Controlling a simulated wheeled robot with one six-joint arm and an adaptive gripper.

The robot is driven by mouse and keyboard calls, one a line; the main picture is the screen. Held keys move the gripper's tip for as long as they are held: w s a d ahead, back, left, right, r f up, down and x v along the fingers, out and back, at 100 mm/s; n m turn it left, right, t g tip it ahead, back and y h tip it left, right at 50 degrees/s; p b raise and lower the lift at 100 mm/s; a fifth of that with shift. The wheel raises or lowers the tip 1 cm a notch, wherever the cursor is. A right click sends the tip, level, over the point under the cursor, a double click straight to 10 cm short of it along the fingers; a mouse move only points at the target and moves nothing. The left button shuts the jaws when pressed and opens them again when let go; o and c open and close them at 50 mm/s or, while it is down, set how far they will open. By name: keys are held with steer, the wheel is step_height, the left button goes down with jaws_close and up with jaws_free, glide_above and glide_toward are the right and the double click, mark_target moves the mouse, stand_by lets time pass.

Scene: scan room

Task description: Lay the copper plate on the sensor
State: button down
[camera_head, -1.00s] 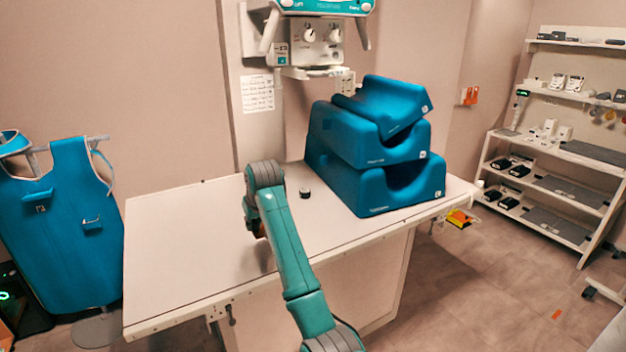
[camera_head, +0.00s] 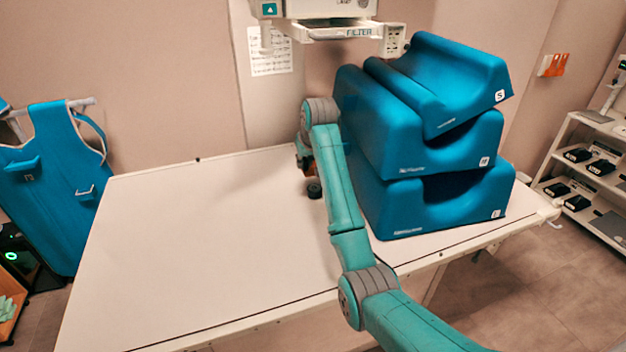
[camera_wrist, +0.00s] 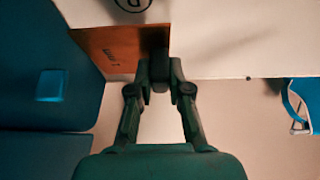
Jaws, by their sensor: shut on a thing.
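My gripper (camera_wrist: 153,58) is shut on the copper plate (camera_wrist: 112,45), a flat orange-brown piece with small dark lettering, at the upper left of the wrist view. In the head view, my arm's end hides most of the gripper, and only a small copper-coloured patch (camera_head: 308,167) shows. A small round black object (camera_head: 315,188), perhaps the sensor, stands on the table just below that patch. I cannot tell whether the plate touches anything.
Stacked blue foam supports (camera_head: 425,150) stand on the table right of my arm, close to it. The white table (camera_head: 190,245) is clear on the left. Imaging equipment (camera_head: 335,28) hangs above the back edge. A blue apron (camera_head: 60,180) hangs at the left.

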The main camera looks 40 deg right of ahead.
mark_target(306, 170)
step_height(306, 170, down, 4)
steer(key=shift+d+r, duration=0.1)
steer(key=shift+r, duration=0.1)
steer(key=shift+f, duration=1.9)
steer(key=c, duration=1.1)
jaws_free()
steer(key=shift+f, duration=0.1)
steer(key=v, duration=1.2)
